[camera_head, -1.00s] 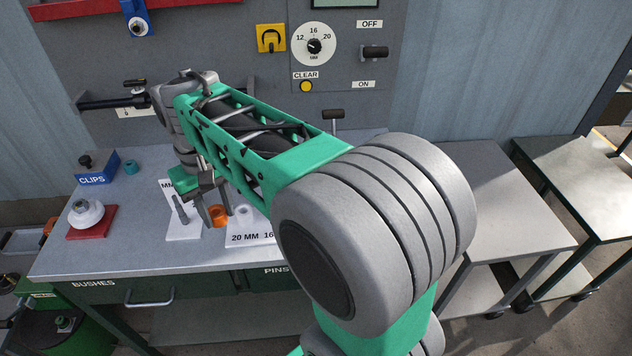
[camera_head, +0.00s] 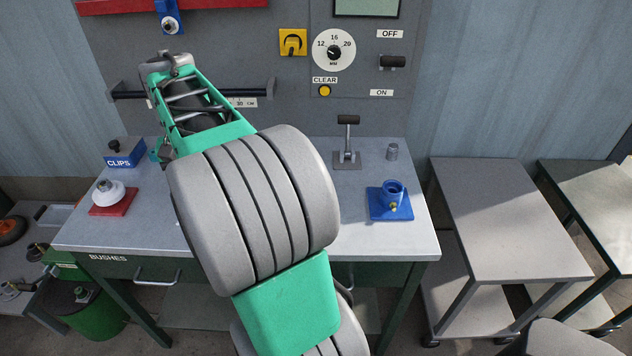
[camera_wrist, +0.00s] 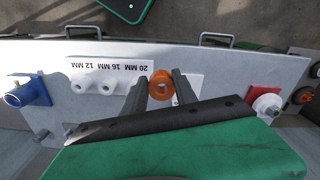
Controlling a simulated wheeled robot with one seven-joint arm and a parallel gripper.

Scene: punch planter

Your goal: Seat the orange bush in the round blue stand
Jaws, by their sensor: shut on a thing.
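The orange bush (camera_wrist: 161,86) is a ring with a central hole, held between the two grey fingers of my gripper (camera_wrist: 162,88) in the wrist view. The fingers are shut on it, one on each side. I cannot tell its height above the bench. In the head view my arm hides the bush and the gripper. The round blue stand (camera_head: 394,190) is an open cup on a square blue plate at the right of the bench. It also shows at the left edge of the wrist view (camera_wrist: 25,93), well apart from the gripper.
A white size board (camera_wrist: 104,77) with pegs lies between stand and gripper in the wrist view. On the bench (camera_head: 300,232) are a lever (camera_head: 347,140), a small grey cylinder (camera_head: 392,152), a blue CLIPS box (camera_head: 124,154) and a white knob on red (camera_head: 110,192).

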